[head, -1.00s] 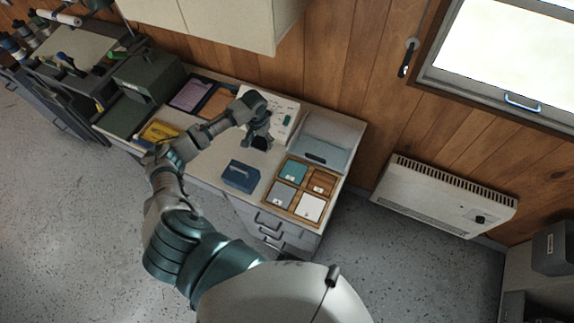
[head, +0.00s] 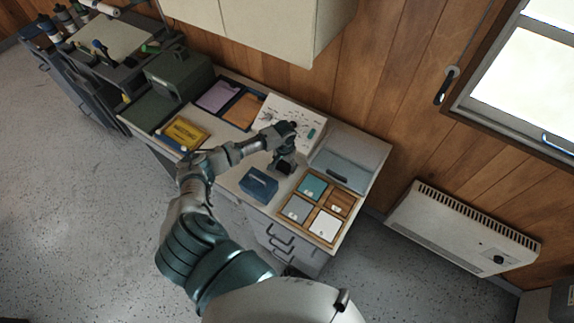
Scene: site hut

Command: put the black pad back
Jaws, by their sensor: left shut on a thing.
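My left gripper (head: 283,164) is shut on a small black pad (head: 285,169), over the counter behind the dark blue box. The pad is mostly hidden by the fingers, and I cannot tell if it touches the counter. A wooden tray (head: 312,238) to the right has several compartments. A teal pad (head: 312,186) lies at its back left, a grey pad (head: 297,208) at the front left and a white pad (head: 326,225) at the front right. The back right compartment (head: 341,201) shows brown wood and a small label. My right gripper is not in view.
A dark blue box (head: 258,184) stands close in front of the gripper. A white sheet or board (head: 300,118) and a pale grey bin (head: 345,160) are behind it. A yellow box (head: 183,133) and a dark green case (head: 178,75) are left. A wall cupboard (head: 260,25) hangs above.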

